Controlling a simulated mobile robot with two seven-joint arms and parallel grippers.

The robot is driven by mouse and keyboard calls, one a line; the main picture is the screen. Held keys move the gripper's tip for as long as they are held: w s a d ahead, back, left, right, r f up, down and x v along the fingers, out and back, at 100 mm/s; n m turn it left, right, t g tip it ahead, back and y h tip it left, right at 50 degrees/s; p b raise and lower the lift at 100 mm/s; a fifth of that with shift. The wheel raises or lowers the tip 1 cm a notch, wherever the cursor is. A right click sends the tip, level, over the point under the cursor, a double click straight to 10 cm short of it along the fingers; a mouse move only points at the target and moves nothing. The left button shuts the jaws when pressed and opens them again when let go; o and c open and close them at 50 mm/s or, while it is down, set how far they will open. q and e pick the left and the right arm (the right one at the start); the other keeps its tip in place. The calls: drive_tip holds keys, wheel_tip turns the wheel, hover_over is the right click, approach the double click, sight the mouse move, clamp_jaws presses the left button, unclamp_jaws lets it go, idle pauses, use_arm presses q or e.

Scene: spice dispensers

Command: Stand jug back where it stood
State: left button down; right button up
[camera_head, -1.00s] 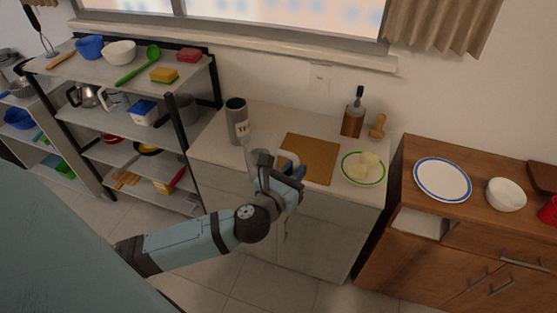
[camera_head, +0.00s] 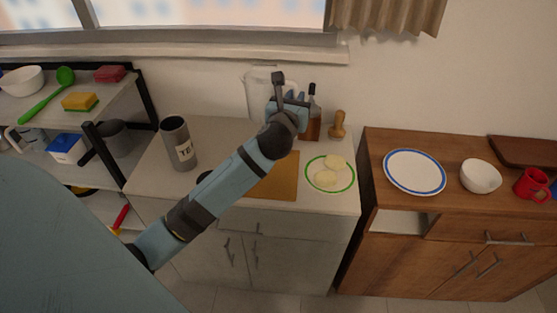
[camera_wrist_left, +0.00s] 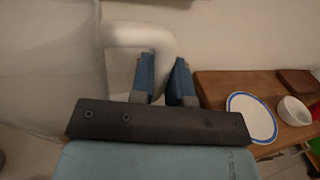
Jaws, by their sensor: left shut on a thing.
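The jug (camera_head: 256,92) is a clear, pale vessel raised in front of the wall below the window sill. It shows in the head view, partly behind my gripper. My left gripper (camera_head: 285,92) is at its right side, shut on its handle. In the left wrist view the jug's clear body (camera_wrist_left: 45,70) fills the left side, and its whitish handle (camera_wrist_left: 140,35) runs between the blue fingers (camera_wrist_left: 165,82). The jug is above the counter, apart from its top. My right gripper is in neither view.
On the white counter (camera_head: 140,172) stand a grey tea canister (camera_head: 178,143), a cutting board (camera_head: 285,180), a green-rimmed plate (camera_head: 345,186) with pale food, and a wooden pestle-like thing (camera_head: 337,125). A dark round thing (camera_head: 205,175) is partly hidden by my arm. A shelf rack stands left.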

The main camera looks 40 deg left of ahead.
use_arm(q)
drive_tip(key=shift+w+f, duration=0.15)
drive_tip(key=shift+w, duration=0.1)
wheel_tip(320, 180, down, 19)
drive_tip(key=b, duration=0.4)
drive_tip(key=shift+f, duration=0.25)
